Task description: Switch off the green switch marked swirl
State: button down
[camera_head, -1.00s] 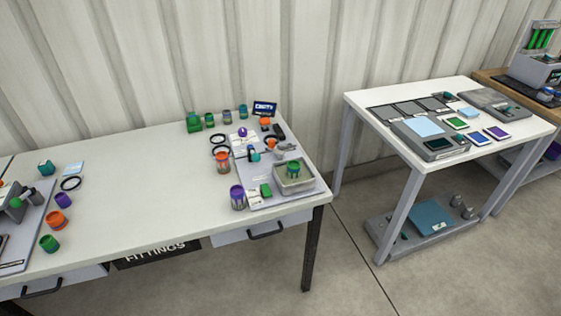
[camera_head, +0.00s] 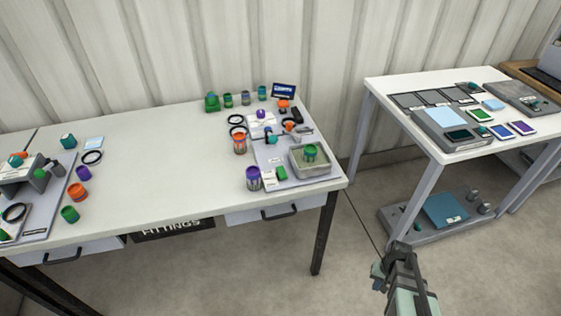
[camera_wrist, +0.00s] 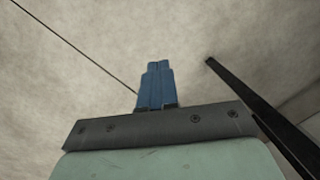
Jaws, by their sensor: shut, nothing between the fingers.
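No mark reading swirl can be made out, so I cannot tell which thing is the green switch. A small green block (camera_head: 281,173) sits on the grey board (camera_head: 305,182) at the right end of the long white table, beside white labels too small to read. A larger green item (camera_head: 212,102) stands at that table's back edge. My gripper (camera_head: 377,272) is at the lower right of the head view, over the floor, right of the table and apart from everything. In the wrist view its blue fingers (camera_wrist: 157,68) are together and empty.
The white table (camera_head: 170,165) has a clear middle; orange, purple and green jars stand around the board. A grey basin (camera_head: 325,169) holds a green jar. A black table leg (camera_head: 323,235) stands left of my gripper. A second white table (camera_head: 408,83) stands at right.

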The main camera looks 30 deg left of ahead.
jog(key=w+a+r+n+t+y, duration=0.1)
jog(key=w+a+r+t, duration=0.2)
jog(key=w+a+r, duration=0.9)
jog(key=w+a+r+n+t+y, duration=0.2)
jog(key=w+a+r, duration=0.85)
jog(key=r, duration=0.35)
jog(key=w+a+r+n+t+y, duration=0.1)
jog(key=a+r, duration=0.4)
jog(key=r, duration=0.3)
jog(key=w+a+r, duration=0.1)
jog(key=a+r, duration=0.5)
jog(key=r, duration=0.2)
notch_tip(320, 180, up, 8)
jog(key=n+g+h, duration=0.3)
jog(key=g+h, duration=0.1)
send_over(280, 168)
jog(key=shift+d+r, duration=0.15)
notch_tip(280, 168, down, 14)
